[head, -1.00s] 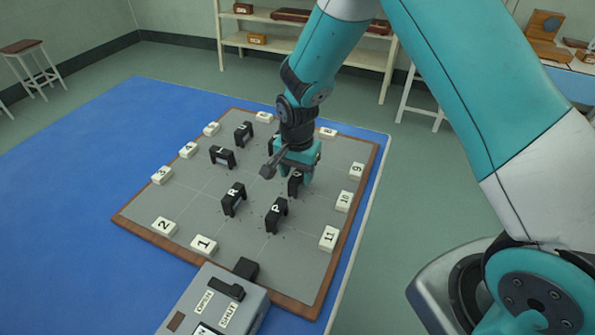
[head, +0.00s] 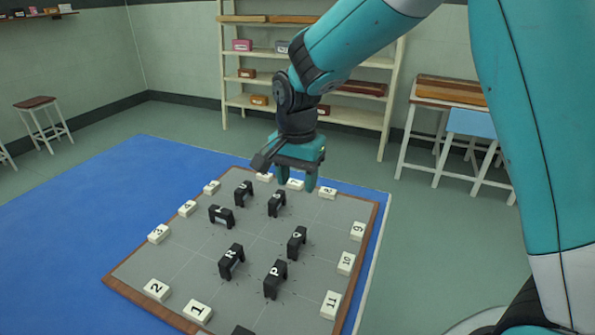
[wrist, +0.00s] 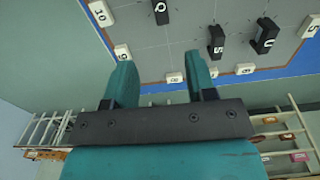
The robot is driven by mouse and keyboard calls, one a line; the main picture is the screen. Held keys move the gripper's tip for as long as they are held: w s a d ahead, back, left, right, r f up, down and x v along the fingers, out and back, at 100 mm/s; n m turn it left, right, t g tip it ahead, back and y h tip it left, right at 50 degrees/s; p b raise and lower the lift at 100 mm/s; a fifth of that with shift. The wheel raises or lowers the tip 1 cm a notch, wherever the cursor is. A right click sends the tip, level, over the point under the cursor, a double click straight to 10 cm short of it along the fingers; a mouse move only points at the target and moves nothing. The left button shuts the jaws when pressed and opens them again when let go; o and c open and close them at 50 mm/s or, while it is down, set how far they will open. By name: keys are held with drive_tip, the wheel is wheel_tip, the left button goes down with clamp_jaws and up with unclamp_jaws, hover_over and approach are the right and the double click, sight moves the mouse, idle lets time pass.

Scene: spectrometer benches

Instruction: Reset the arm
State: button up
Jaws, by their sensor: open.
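My gripper (head: 300,178) is open and empty, raised in the air above the far part of the grey board (head: 190,265). In the wrist view its two teal fingers (wrist: 160,75) stand apart with nothing between them. Black lettered blocks stand on the board: R (head: 231,261), P (head: 275,279), Q (head: 297,242) and others toward the far left, including U (head: 243,193) and S (head: 276,203). The wrist view also shows Q (wrist: 161,12), S (wrist: 216,42) and U (wrist: 265,36). No block touches the gripper.
White numbered tiles, such as 11 (head: 331,304) and 3 (head: 159,234), line the board's edges.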

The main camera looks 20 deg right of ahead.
drive_tip(key=shift+r, duration=0.95)
drive_tip(key=s+a+r+n+y, duration=0.2)
drive_tip(key=s+n, duration=0.6)
drive_tip(key=s, duration=0.4)
drive_tip(key=s+a+r+n+y, duration=0.2)
drive_tip(key=s+r+n, duration=0.2)
drive_tip(key=s+n, duration=0.4)
drive_tip(key=s, duration=0.5)
drive_tip(key=shift+a+r, duration=0.2)
drive_tip(key=shift+r, duration=0.05)
drive_tip(key=shift+c, duration=0.8)
